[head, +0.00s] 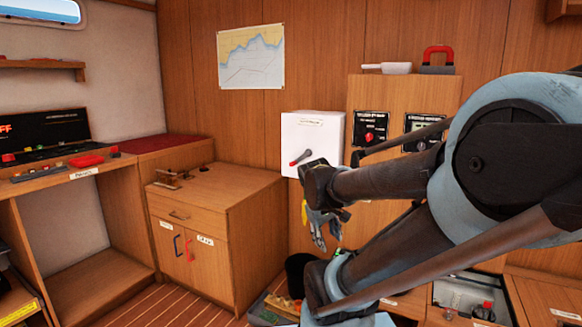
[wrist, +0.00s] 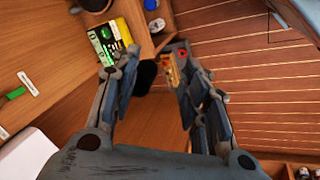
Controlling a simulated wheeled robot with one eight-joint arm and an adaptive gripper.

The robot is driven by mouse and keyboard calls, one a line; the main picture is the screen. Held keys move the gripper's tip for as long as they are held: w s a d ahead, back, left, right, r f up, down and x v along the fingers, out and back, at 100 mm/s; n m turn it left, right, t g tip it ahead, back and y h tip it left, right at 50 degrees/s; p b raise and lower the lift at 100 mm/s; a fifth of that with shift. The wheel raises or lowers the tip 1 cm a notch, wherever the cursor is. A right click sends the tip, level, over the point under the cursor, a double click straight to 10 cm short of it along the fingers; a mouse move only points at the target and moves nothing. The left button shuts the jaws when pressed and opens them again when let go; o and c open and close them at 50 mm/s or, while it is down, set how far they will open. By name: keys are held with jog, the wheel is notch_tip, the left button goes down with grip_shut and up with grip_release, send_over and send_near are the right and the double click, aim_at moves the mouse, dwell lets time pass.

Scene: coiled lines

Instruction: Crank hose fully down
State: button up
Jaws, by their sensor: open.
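My gripper (wrist: 156,62) is open in the wrist view, with its two dark jointed fingers apart and nothing visible held between them. A white wall box (head: 326,135) carries a lever with a red grip (head: 300,157), slanting down to the left. A small metal fitting (head: 176,180) sits on top of the low wooden cabinet (head: 240,192).
A wooden panel with a red knob (head: 370,137) stands partly behind my arm. An open bin (head: 262,312) with loose items is on the floor. In the wrist view, a yellow-green device (wrist: 112,40) lies beyond the left finger, and striped flooring (wrist: 260,85) shows at right.

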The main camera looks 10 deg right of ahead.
jog(key=w+d+r+n+t+h, duration=0.1)
jog(key=w+r+n+h, duration=0.15)
jog(key=w, duration=0.35)
jog(key=w+d+r+n+t+h, duration=0.1)
jog(key=w+r+n, duration=0.1)
jog(key=w+n, duration=0.3)
jog(key=n+t+h, duration=0.4)
jog(key=n+t, duration=0.6)
jog(key=n, duration=0.5)
send_near(290, 164)
jog(key=x, duration=1.1)
jog(key=shift+w+d, duration=0.2)
